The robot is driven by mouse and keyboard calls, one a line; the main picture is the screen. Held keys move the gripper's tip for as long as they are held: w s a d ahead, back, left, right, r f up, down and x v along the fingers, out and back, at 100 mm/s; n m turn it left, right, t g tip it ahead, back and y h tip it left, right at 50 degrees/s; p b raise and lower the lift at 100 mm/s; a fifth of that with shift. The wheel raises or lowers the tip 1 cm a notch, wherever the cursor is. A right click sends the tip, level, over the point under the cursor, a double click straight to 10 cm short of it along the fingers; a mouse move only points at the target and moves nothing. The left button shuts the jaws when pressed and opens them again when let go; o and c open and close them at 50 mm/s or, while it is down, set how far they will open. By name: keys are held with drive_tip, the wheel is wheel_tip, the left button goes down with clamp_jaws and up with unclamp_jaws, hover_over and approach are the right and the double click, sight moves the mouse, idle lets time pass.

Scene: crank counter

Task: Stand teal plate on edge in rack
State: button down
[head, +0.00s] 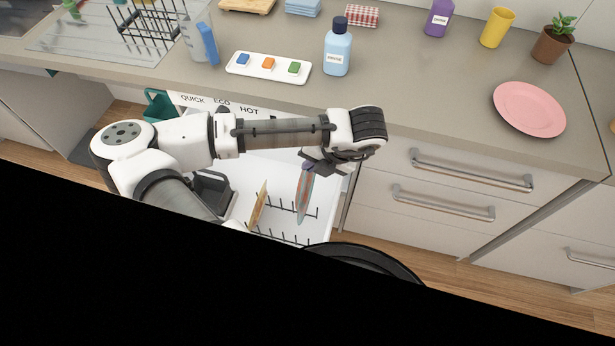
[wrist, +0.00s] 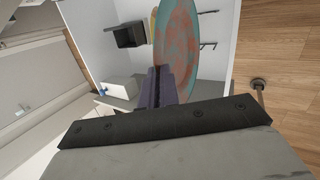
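The teal plate (head: 305,196), smeared with reddish-brown patches, stands nearly upright below my gripper (head: 308,166), over the lower rack (head: 282,212) with black tines. In the wrist view the plate (wrist: 182,38) rises edge-on from between the purple-grey fingertips of my gripper (wrist: 157,86). The fingers look shut on its rim. The rack's tines (wrist: 207,44) show right of the plate in the wrist view. Whether the plate's lower edge touches the rack is hidden.
A yellowish plate (head: 258,206) stands tilted in the rack left of the teal plate. A dark basket (head: 213,190) is farther left. The counter above holds a pink plate (head: 529,109), a blue bottle (head: 338,52) and a white button tray (head: 268,67). Drawer handles (head: 470,172) protrude at right.

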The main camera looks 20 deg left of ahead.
wheel_tip(320, 180, down, 9)
drive_tip(key=b, duration=0.3)
drive_tip(key=shift+d, duration=0.15)
drive_tip(key=shift+s, duration=0.1)
